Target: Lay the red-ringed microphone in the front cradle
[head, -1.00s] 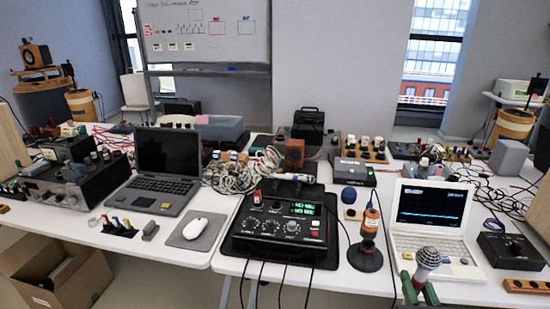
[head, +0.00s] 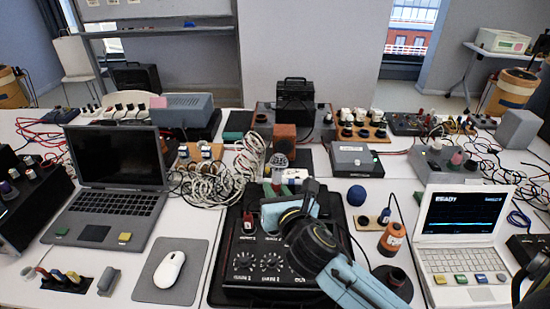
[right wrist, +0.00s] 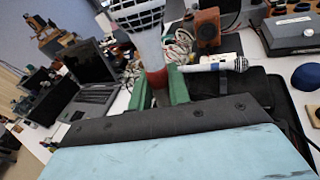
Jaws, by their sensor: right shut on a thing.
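My right gripper (head: 279,187) reaches in from the lower right over the black control unit. In the right wrist view its green fingers (right wrist: 161,90) are shut on the microphone (right wrist: 150,48), which has a pale grey body, a mesh head and a red ring low down. Its rounded grey head (head: 278,160) shows just beyond the gripper in the head view; the rest is hidden there. A second, white microphone (right wrist: 217,65) lies level behind the fingers. I cannot make out the front cradle; the gripper and arm cover that area. My left gripper is not in view.
The black control unit (head: 243,262) sits below my arm. A laptop (head: 115,190) and mouse (head: 170,268) are to the left. An orange-bodied tool (head: 392,240), a blue ball (head: 357,196) and a white laptop (head: 462,230) are to the right. Tangled cables (head: 215,185) lie behind.

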